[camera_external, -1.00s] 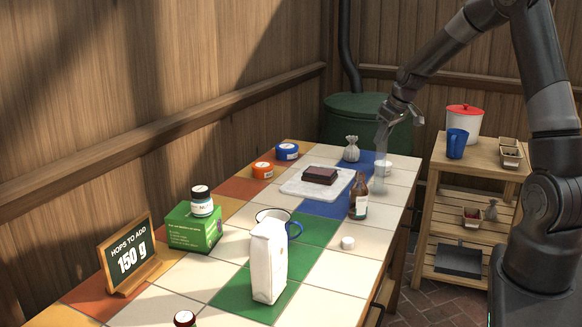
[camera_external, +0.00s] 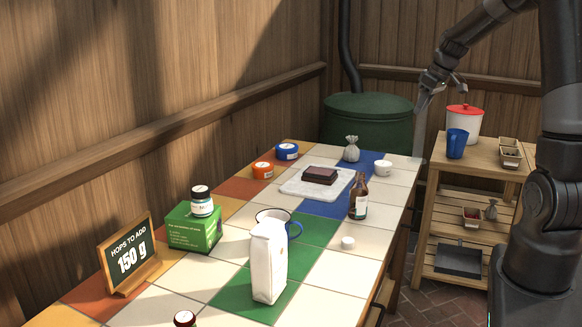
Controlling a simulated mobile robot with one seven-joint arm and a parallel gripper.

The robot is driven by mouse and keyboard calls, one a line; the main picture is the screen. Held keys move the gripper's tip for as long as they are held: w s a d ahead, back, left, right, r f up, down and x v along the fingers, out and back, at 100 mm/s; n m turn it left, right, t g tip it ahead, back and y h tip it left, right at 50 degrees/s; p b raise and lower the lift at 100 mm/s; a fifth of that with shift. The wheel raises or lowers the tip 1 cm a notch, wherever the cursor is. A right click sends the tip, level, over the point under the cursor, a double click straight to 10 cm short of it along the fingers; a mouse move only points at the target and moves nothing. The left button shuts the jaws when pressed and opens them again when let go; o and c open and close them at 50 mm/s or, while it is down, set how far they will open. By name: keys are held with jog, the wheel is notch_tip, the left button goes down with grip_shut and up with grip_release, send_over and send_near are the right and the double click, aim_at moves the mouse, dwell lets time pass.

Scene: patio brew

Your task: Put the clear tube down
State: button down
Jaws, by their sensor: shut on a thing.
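My gripper (camera_external: 431,84) is high up, to the right of the green barrel's top and in the gap between the tiled table and the wooden shelf. It is shut on the clear tube (camera_external: 422,101), which hangs down from the fingers. The tube is faint against the background, so its lower end is hard to make out. It appears clear of both the tiled table (camera_external: 392,219) and the wooden shelf (camera_external: 490,166).
The shelf top holds a blue cup (camera_external: 457,143), a white pot with a red lid (camera_external: 464,122) and small trays (camera_external: 510,157). The green barrel (camera_external: 366,125) is behind.

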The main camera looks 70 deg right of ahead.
jog(key=w+a+n+y, duration=0.2)
jog(key=w+a+n, duration=0.4)
jog(key=w+a, duration=2.15)
jog(key=w+a+n+y, duration=0.1)
jog(key=w+a, duration=0.2)
jog(key=a, duration=0.7)
jog(key=w+a+n, duration=0.1)
jog(key=w+a, duration=0.2)
jog(key=a, duration=0.6)
jog(key=w+a+n+y, duration=0.1)
jog(key=w+a, duration=0.2)
jog(key=a, duration=0.7)
jog(key=w+a+f, duration=0.2)
jog(key=a+f, duration=0.8)
jog(key=a, duration=0.1)
jog(key=shift+w+a+f, duration=0.15)
jog(key=shift+a+f, duration=0.1)
jog(key=shift+f, duration=0.1)
jog(key=shift+f, duration=0.15)
jog(key=c, duration=1.1)
grip_release()
